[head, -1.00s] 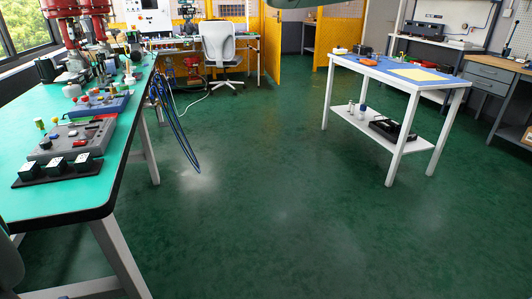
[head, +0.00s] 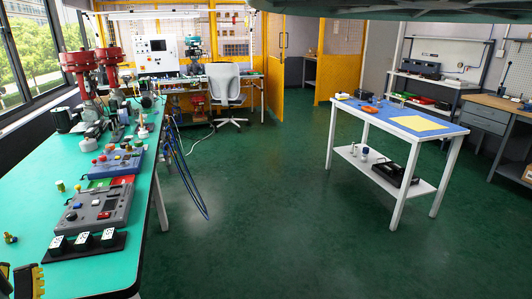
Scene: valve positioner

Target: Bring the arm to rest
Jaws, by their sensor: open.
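A large dark green shape (head: 392,8), which appears to be my own arm, crosses the top edge of the head view at right of centre. It is close to the camera and high above the floor. Its ends run out of the picture, so the full pose of my arm is hidden. I cannot make out my gripper anywhere in this view.
A green-topped bench (head: 52,200) runs along the left, holding a grey control box (head: 100,208), three black switches and red valve equipment (head: 82,68). A black-and-yellow object (head: 30,281) is cut off at lower left. A blue-topped table (head: 385,112) stands right. The floor between is clear.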

